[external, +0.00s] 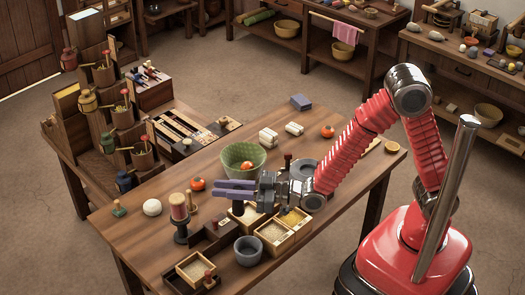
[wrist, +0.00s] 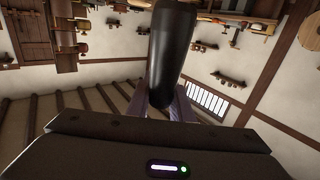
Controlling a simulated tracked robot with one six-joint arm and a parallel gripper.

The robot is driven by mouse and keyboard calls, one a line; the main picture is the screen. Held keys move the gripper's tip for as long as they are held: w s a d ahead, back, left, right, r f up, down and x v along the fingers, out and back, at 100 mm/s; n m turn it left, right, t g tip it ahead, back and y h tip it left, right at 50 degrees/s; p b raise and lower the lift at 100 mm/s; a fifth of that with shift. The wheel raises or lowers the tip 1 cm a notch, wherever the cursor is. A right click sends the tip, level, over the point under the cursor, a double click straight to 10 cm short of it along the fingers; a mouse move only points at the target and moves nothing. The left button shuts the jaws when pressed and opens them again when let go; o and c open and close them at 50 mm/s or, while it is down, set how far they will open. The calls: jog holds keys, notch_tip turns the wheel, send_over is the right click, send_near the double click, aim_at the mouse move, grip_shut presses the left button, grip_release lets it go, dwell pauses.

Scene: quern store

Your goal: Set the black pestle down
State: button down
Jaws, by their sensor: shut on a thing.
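The black pestle (wrist: 172,50) fills the upper middle of the wrist view, a smooth dark rounded rod. My gripper (external: 232,190) is shut on it; purple fingers show at its lower part in the wrist view. In the external view the gripper is level above the table (external: 330,165), in front of the green ribbed bowl (external: 243,158). A dark part of the pestle (external: 237,208) shows just below the fingers; the rest is hidden by them. I cannot tell how far its lower end is from the table.
Close by are a grey mortar (external: 248,250), a divided wooden box of grains (external: 275,236), a spool on a dark stand (external: 179,216) and a red tomato (external: 196,184). A white ball (external: 152,207) lies left. Bare wood lies at the table's front left.

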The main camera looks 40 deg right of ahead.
jog(key=s+a+n+g+y, duration=0.1)
jog(key=s+a, duration=0.5)
jog(key=a, duration=0.1)
notch_tip(320, 180, down, 11)
jog(key=shift+w+d, duration=0.15)
jog(key=shift+d, duration=0.2)
jog(key=shift+f, duration=0.2)
jog(key=shift+f, duration=2.75)
jog(key=shift+f, duration=1.9)
jog(key=shift+f, duration=0.15)
